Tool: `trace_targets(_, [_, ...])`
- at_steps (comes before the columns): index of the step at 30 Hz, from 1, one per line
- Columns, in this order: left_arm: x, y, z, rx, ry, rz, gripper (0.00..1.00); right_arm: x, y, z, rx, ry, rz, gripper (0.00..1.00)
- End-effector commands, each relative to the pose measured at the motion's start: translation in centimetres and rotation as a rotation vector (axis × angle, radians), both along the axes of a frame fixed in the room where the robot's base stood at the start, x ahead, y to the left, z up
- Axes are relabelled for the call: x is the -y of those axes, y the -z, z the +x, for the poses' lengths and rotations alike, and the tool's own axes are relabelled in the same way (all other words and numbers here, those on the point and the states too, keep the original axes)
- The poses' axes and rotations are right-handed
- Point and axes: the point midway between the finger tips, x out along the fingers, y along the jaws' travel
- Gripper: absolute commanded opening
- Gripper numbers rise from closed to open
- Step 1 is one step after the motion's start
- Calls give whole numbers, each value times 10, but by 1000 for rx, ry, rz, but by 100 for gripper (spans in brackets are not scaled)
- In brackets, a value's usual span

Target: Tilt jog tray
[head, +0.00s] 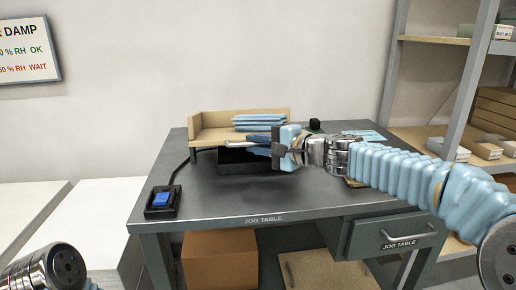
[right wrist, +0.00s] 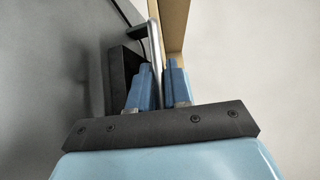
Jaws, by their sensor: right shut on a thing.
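The wooden jog tray (head: 208,134) stands at the back of the jog table, with a tall back wall and a left wall. A stack of light blue sheets (head: 258,122) lies in it. A dark box-like part (head: 240,166) is below its front. My right gripper (head: 259,141) is at the tray's front right. In the right wrist view, its blue fingers (right wrist: 157,85) are shut on a thin grey bar (right wrist: 154,42) beside the tray's wooden edge (right wrist: 174,25).
The dark jog table (head: 220,197) has a black switch box with a blue button (head: 161,199) at front left. Blue sheets (head: 366,135) lie at the right, partly behind my arm. Shelving (head: 440,41) stands right. The table's front middle is clear.

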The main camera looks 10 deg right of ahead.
Motion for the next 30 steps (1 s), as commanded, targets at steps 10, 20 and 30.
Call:
trace_targets(10, [0,0,0,0,0,0,100,1,-5,1,9,5,4,36])
trace_targets(20, [0,2,0,0,0,0,100,6,-4,-4,7,4,4,36])
trace_targets(30, [0,10,0,0,-1,1,100,59,-15,-56,10,6,5,36])
